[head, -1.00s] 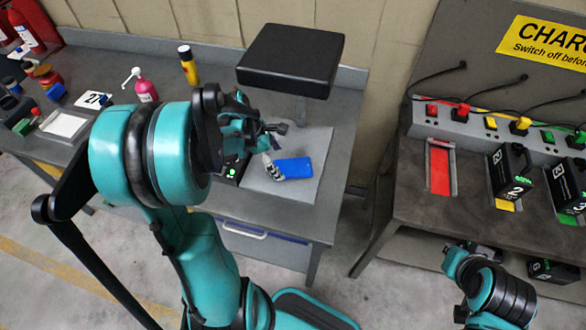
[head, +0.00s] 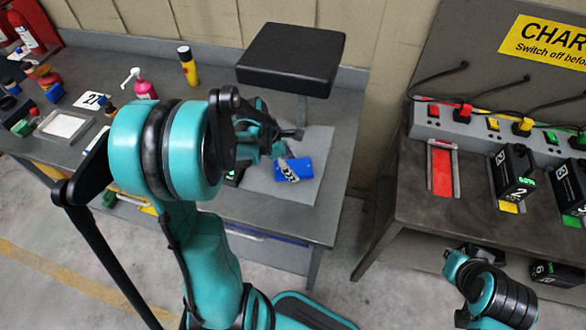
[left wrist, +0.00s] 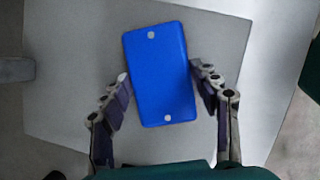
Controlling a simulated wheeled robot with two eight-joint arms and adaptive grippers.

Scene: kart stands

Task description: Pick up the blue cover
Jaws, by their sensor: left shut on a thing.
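The blue cover (head: 303,167) is a flat blue rectangle over the pale grey mat (head: 322,150) on the left workbench. In the left wrist view the cover (left wrist: 160,75) shows a pale dot near each end and sits tilted between my fingers. My left gripper (head: 289,168) is shut on it, with one finger against each long side (left wrist: 160,88). I cannot tell whether the cover is clear of the mat. My right gripper (head: 478,250) is partly seen at the lower right, away from the cover, and its fingers are not clear.
A black padded block on a post (head: 291,60) stands behind the mat. A yellow bottle (head: 187,66) and a pink pump bottle (head: 143,86) stand on the bench to the left. A charging stand (head: 400,175) with black battery packs is at right, across a floor gap.

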